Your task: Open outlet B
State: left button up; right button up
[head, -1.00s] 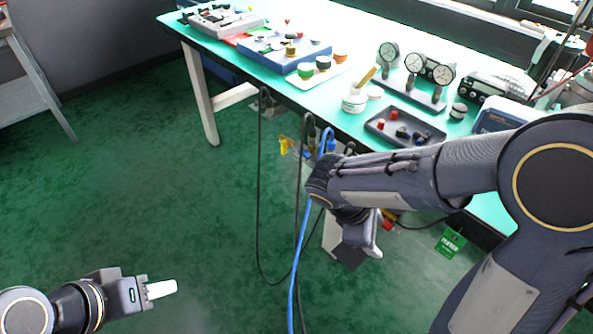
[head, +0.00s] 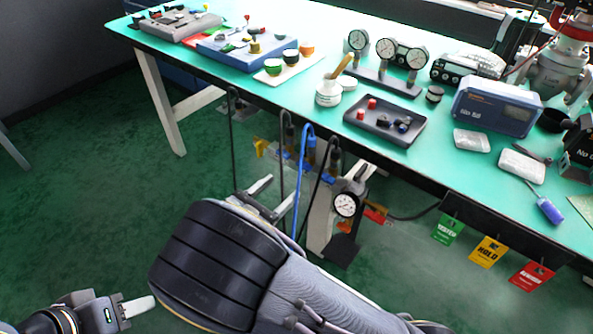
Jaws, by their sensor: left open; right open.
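Several hoses hang at the front edge of the bench, among them a blue hose (head: 300,195). They meet a row of fittings under the edge, with a yellow handle (head: 260,148) at its left end and small blue parts beside it. I cannot read any outlet label, so I cannot tell which is outlet B. My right gripper (head: 279,190) is open and empty just below this row, its fingers close to the hoses; contact cannot be told. My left gripper (head: 148,304) is low at the left, away from the bench, open and empty.
A round gauge (head: 346,205) sits right of the hoses. Green, yellow and red tags (head: 488,251) hang from the bench edge. The bench (head: 215,82) carries a parts tray (head: 380,138), a gauge stand (head: 385,83) and a blue instrument (head: 497,106). Floor at left is clear.

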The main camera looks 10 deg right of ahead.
aim_at(302, 167)
jog(key=b+x, duration=0.1)
jog(key=x, duration=0.6)
jog(key=shift+w+d+r+b, duration=0.1)
jog(key=shift+w+d+b, duration=0.05)
jog(key=shift+w+b, duration=0.15)
jog(key=c, duration=1)
